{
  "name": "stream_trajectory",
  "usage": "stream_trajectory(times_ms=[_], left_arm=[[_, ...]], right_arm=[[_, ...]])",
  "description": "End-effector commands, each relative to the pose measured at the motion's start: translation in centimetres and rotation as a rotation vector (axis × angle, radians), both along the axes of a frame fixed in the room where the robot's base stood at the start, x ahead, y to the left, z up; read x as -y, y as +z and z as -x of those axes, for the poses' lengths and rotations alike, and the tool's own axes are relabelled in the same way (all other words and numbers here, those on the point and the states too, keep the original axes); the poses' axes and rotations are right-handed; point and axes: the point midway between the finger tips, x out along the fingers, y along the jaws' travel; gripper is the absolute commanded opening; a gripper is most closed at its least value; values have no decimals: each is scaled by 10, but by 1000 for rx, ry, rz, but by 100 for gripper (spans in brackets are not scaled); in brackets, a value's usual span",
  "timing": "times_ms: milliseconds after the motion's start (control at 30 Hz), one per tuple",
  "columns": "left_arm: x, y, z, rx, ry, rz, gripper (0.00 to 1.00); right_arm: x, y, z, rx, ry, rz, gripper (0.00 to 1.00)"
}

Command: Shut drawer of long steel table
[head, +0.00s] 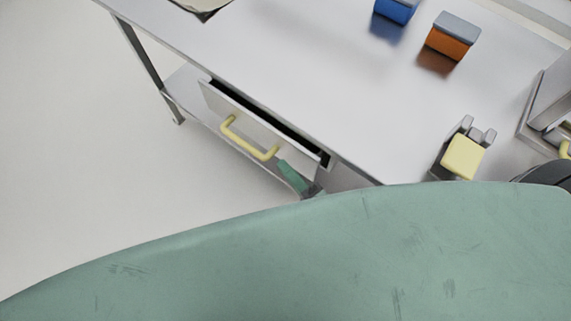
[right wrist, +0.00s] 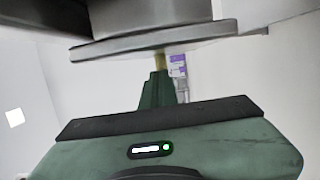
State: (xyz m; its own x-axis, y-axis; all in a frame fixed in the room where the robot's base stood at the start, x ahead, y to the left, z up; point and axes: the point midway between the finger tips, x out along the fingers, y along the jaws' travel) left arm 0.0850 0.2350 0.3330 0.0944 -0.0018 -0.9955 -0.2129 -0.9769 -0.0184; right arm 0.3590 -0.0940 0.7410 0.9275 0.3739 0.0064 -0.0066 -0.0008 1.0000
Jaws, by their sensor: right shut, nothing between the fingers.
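The long steel table (head: 290,60) runs across the head view. Its drawer (head: 215,100) is partly open, with a narrow dark gap between the drawer front and the tabletop edge. A yellow bar handle (head: 248,141) is on the drawer front. My right gripper (head: 284,166) is shut and empty, close to the right end of the handle; I cannot tell whether it touches. In the right wrist view its dark green fingers (right wrist: 158,88) point at a bit of the yellow handle (right wrist: 160,61) under a grey panel. My left gripper is not in view.
A blue box (head: 396,10) and an orange box (head: 453,37) stand on the tabletop. A pale yellow device with grey prongs (head: 462,157) is at the right. A lower shelf (head: 187,88) lies under the table. Floor (head: 80,160) at the left is clear.

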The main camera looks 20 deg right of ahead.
Motion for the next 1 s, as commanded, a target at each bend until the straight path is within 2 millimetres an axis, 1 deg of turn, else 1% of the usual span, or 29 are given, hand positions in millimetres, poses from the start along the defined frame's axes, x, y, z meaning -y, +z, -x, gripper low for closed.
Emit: stream_trajectory(times_ms=[33,100,200,333,500,833,933,1000], left_arm=[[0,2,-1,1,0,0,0],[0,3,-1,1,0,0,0],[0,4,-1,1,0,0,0],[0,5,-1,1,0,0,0],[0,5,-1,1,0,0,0],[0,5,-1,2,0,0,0],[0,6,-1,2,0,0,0],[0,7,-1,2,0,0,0]], right_arm=[[-4,2,-11,4,0,-1,0],[-9,2,-23,3,0,-1,0],[-15,2,-39,1,0,-2,0],[-22,1,-54,1,0,-1,0],[-25,0,-62,-3,0,-1,0],[-25,0,-63,-2,0,0,0],[-16,0,-70,0,1,3,0],[-5,0,-78,0,1,4,0]])
